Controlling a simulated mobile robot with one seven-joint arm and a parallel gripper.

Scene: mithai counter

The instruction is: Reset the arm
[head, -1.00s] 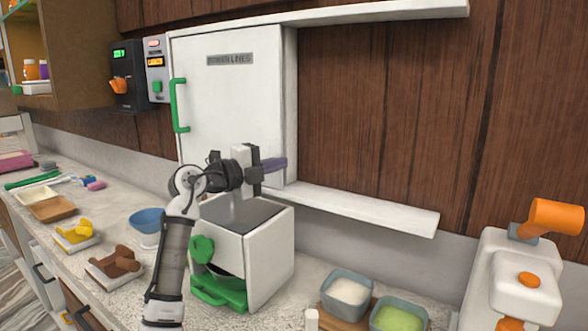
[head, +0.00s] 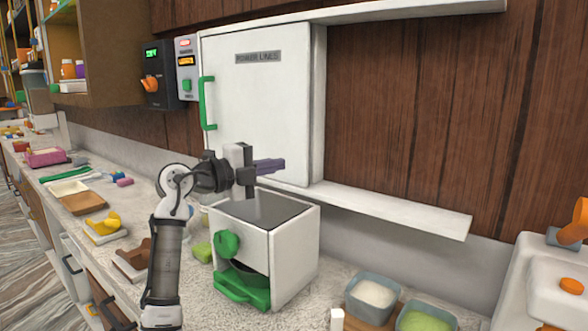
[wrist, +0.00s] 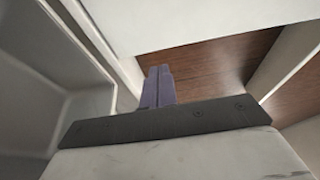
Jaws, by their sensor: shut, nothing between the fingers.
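My gripper (head: 268,166) is shut and empty, with its purple fingers pressed together and pointing right in the head view. It is above the white box (head: 292,254) with a dark top and a green knob and tray, in front of the white cabinet door. In the wrist view the gripper fingers (wrist: 158,86) lie side by side with nothing between them. My arm rises from the bottom of the head view, left of the box, and bends at the elbow towards the cabinet.
The white cabinet (head: 262,120) with a green handle and a shelf ledge (head: 395,208) are close behind my gripper. Two bowls, one white-filled (head: 372,293) and one green-filled (head: 427,318), stand at right. Trays with sweets (head: 104,228) line the counter at left.

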